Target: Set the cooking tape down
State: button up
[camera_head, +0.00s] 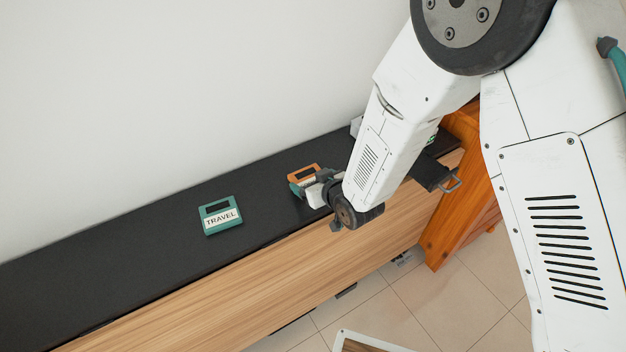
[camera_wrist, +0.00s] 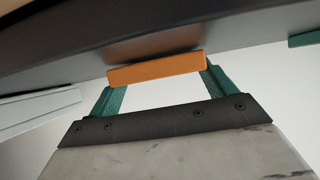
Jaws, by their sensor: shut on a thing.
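The cooking tape is an orange cassette (camera_head: 304,169) at the back right of the black shelf top, partly hidden by my gripper; its label cannot be read. It also shows in the wrist view (camera_wrist: 155,70) as an orange bar between the teal fingers. My gripper (camera_wrist: 160,82) is shut on it. The tape is at or very near the dark shelf surface; I cannot tell whether it touches.
The black shelf top (camera_head: 120,232) runs along the white wall, with wood on its front. A teal tape marked TRAVEL (camera_head: 220,215) lies to the left, with bare shelf between. An orange-brown wooden cabinet (camera_head: 447,228) stands at the right. Tiled floor lies below.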

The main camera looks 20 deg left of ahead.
jog(key=shift+f, duration=0.1)
jog(key=o, duration=0.9)
jog(key=v, duration=1.2)
jog(key=shift+s, duration=0.1)
